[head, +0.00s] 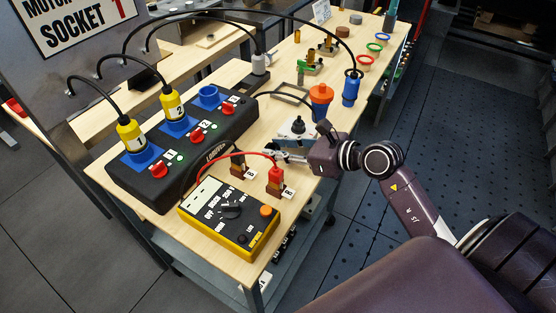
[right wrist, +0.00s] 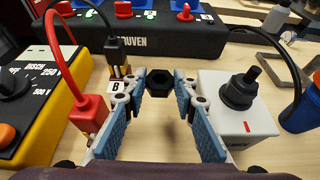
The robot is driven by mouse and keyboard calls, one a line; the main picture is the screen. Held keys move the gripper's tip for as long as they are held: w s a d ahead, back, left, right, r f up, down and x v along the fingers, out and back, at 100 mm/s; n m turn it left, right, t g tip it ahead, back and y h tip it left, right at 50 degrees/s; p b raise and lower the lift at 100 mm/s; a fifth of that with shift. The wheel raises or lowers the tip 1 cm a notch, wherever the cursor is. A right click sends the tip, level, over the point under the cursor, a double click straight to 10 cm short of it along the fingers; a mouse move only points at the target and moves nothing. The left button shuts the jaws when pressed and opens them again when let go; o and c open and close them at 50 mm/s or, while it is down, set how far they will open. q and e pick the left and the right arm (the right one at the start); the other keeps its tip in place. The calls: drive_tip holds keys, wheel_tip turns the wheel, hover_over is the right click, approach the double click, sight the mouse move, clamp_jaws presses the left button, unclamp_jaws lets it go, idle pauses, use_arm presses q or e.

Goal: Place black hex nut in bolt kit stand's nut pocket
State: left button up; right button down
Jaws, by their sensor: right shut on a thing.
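The black hex nut (right wrist: 162,90) shows in the right wrist view between the fingertips of my right gripper (right wrist: 160,82). The blue-padded fingers are closed on its two sides and hold it above the wooden bench. In the head view my right gripper (head: 270,153) reaches in from the right over the bench, and the nut is too small to make out there. I cannot clearly identify the bolt kit stand or its nut pocket; a small stand with green and brass-coloured parts (head: 308,66) lies farther back on the bench. My left gripper is not in view.
A yellow meter (head: 230,215) and a red plug (right wrist: 90,112) are left of the gripper in the wrist view. A white box with a black knob (right wrist: 225,115) is close on its right. A black socket box (head: 190,145) lies beyond. An orange-topped connector (head: 321,95) stands farther back.

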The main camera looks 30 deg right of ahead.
sight(278, 162)
drive_tip(key=shift+f, duration=2.35)
drive_tip(key=shift+f, duration=0.15)
drive_tip(key=c, duration=1.6)
unclamp_jaws()
